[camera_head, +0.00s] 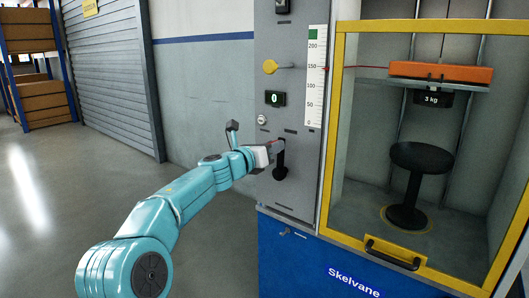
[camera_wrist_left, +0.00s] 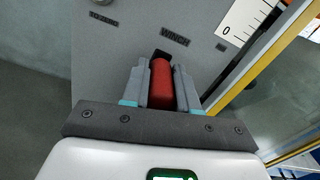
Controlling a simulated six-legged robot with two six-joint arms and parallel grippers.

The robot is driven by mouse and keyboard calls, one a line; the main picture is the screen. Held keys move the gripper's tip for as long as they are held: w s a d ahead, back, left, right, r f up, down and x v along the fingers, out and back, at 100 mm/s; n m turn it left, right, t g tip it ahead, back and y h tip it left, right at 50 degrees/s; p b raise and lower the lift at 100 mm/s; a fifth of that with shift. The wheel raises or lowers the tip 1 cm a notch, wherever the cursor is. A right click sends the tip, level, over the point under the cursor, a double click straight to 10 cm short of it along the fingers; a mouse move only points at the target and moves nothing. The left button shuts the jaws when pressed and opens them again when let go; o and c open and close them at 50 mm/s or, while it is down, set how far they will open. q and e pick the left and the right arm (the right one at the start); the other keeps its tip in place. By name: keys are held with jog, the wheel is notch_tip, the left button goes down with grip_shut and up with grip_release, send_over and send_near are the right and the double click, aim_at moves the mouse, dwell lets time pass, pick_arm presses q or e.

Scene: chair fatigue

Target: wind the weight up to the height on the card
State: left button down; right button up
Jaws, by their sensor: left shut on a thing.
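My left gripper (camera_head: 271,150) is at the grey machine panel. In the left wrist view its two fingers (camera_wrist_left: 160,88) are shut on a red winch handle (camera_wrist_left: 161,84), under the label "WINCH". A dark crank part (camera_head: 281,165) shows just beside the gripper in the head view. The weight (camera_head: 441,72), an orange block with a "3 kg" plate, hangs inside the yellow-framed case above a black stool (camera_head: 421,158). My right gripper is out of view.
The case door (camera_head: 340,120) has a dark handle (camera_head: 392,254). Clear floor lies at left, before shelves (camera_head: 38,80).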

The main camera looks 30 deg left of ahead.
pick_arm(q)
jog(key=shift+d+f+m+b, duration=0.15)
jog(key=shift+d+m+b, duration=0.15)
jog(key=shift+d+m, duration=0.55)
jog(key=shift+m, duration=0.15)
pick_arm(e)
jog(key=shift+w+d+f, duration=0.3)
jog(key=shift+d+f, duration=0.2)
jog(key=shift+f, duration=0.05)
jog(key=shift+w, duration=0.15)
pick_arm(q)
jog(key=c, duration=0.9)
grip_release()
jog(key=shift+o, duration=0.2)
jog(key=shift+s, duration=0.15)
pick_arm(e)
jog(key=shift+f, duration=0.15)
